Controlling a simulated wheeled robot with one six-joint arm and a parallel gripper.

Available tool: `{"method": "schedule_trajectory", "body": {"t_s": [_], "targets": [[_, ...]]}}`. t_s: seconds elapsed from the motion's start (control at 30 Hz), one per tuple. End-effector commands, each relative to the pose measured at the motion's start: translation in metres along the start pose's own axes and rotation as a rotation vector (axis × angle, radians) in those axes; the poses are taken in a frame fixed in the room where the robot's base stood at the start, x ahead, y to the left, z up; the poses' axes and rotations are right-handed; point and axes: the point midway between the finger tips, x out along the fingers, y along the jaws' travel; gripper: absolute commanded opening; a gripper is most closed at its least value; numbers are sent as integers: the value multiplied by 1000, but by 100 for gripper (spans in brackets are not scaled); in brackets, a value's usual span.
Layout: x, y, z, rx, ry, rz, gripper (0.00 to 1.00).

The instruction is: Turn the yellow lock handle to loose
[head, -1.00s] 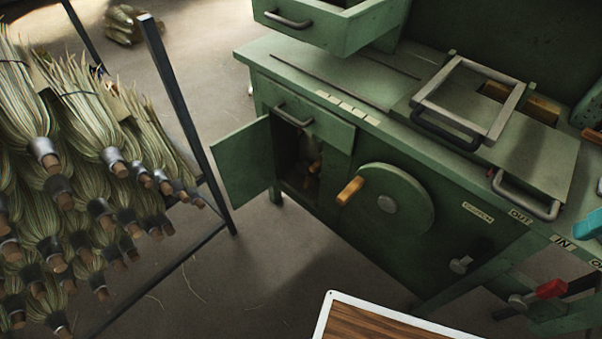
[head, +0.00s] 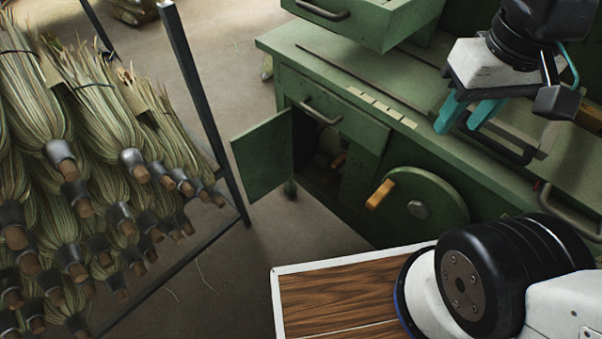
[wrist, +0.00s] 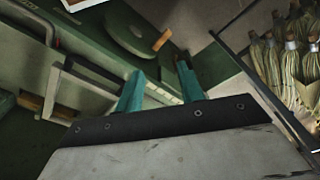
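An orange-yellow handle (head: 380,194) sticks out from a round green disc (head: 428,205) on the front of the green machine. It also shows in the wrist view (wrist: 162,40). I cannot tell whether it is the lock handle; no word "loose" is readable. My gripper (head: 467,112) is at the upper right of the head view, over the machine top, apart from the handle. Its two teal fingers are spread with nothing between them, as in the wrist view (wrist: 160,88). My arm hides the machine's right part.
A grey metal frame (wrist: 52,88) sits on the machine top near my gripper. A cabinet door (head: 262,157) hangs open, and a drawer (head: 355,22) is pulled out above. A rack of brooms (head: 100,170) fills the left. Floor between them is clear.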

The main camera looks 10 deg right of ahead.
Motion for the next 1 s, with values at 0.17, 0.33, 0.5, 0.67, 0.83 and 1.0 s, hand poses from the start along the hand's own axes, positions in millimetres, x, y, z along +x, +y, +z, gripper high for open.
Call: {"method": "schedule_trajectory", "body": {"t_s": [0.17, 0.33, 0.5, 0.67, 0.83, 1.0], "targets": [[21, -10, -13, -39, -121, -8, 38], [53, -33, -44, -75, -258, -37, 38], [94, -65, -87, -80, -333, -83, 38], [146, -102, -129, -56, -362, -127, 38], [216, -143, -172, 1, -356, -167, 38], [301, -183, -207, 87, -319, -188, 38]]}}
